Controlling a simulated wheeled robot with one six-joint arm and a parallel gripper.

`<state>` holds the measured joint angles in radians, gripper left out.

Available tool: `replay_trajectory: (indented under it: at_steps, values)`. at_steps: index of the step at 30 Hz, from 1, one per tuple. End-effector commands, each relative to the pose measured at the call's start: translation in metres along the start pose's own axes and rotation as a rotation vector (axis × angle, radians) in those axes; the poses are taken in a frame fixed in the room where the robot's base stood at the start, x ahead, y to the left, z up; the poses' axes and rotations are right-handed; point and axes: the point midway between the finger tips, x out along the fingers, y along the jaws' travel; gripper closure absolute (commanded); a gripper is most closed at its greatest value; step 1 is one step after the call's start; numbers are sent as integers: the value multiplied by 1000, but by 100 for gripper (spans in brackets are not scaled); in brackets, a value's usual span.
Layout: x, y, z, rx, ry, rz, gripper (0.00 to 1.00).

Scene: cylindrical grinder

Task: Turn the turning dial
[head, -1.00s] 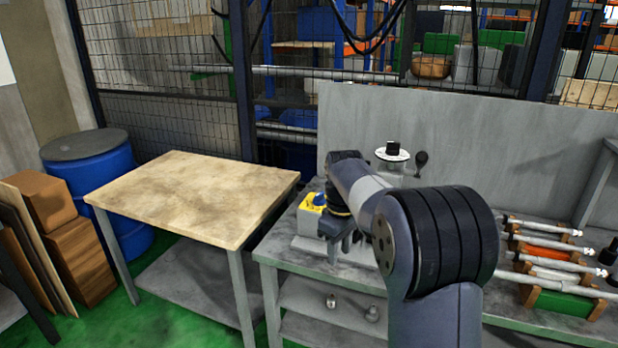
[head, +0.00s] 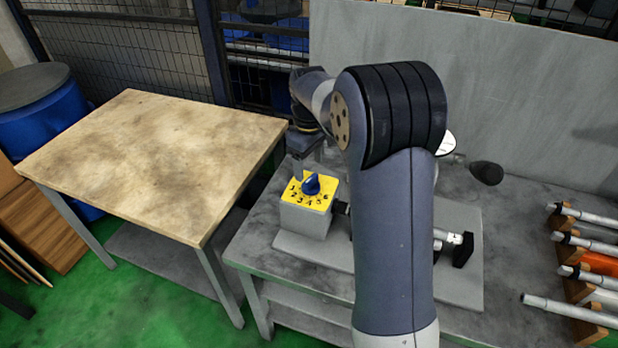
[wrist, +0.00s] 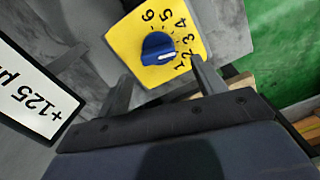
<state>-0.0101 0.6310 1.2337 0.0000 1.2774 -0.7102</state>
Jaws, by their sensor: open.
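The turning dial is a blue knob (head: 311,184) on a yellow plate (head: 296,200) marked 1 to 6, on top of a grey box at the left of the bench fixture. In the wrist view the knob (wrist: 158,48) lies ahead, with a white mark on its lower right side, seemingly toward the 1 and 2. My gripper (wrist: 164,86) is open and empty, its two fingers spread on either side below the knob and apart from it. In the head view my gripper (head: 306,150) is partly hidden, just behind and above the yellow plate.
A white sign reading "+125 µ" (wrist: 35,92) stands left in the wrist view. A wooden-topped table (head: 150,160) is left of the bench. A crank with a dark knob (head: 486,173) and a rack of metal shafts (head: 590,265) lie to the right.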

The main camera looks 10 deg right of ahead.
Motion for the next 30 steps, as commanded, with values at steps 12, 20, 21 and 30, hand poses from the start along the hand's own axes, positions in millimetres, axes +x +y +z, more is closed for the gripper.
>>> replay_trajectory:
  at_steps: [12,20,21,30]
  values:
    - [57,0,0,0,0,0,35]
    - [60,0,0,0,0,0,35]
    - [60,0,0,0,0,0,35]
    - [60,0,0,0,0,0,57]
